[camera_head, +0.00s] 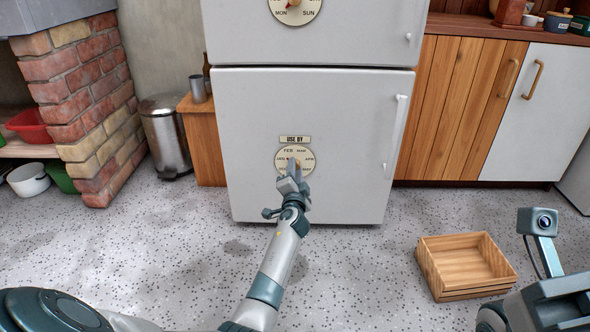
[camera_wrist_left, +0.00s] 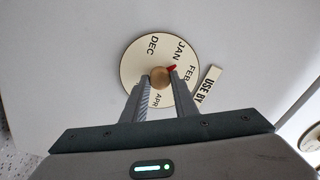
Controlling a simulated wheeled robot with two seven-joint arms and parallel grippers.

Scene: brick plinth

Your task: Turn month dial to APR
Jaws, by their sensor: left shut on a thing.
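The cream month dial (camera_head: 282,165) is on the lower white fridge door, under a "USE BY" label (camera_head: 295,139). In the left wrist view the dial (camera_wrist_left: 134,66) shows DEC, JAN, FEB and APR. Its red pointer (camera_wrist_left: 171,69) points between JAN and FEB. My left gripper (camera_head: 294,166) reaches the dial from below. In the left wrist view its two fingers (camera_wrist_left: 160,78) are shut on the round brass knob (camera_wrist_left: 159,72) at the dial's middle. The fingers hide part of the dial's lettering. My right gripper's fingers are out of view; only part of that arm shows at lower right.
Another dial (camera_head: 305,12) is on the upper fridge door. A wooden crate (camera_head: 432,270) lies on the floor at right. A metal bin (camera_head: 166,138) and a wooden cabinet (camera_head: 203,150) stand left of the fridge. The floor before the fridge is otherwise clear.

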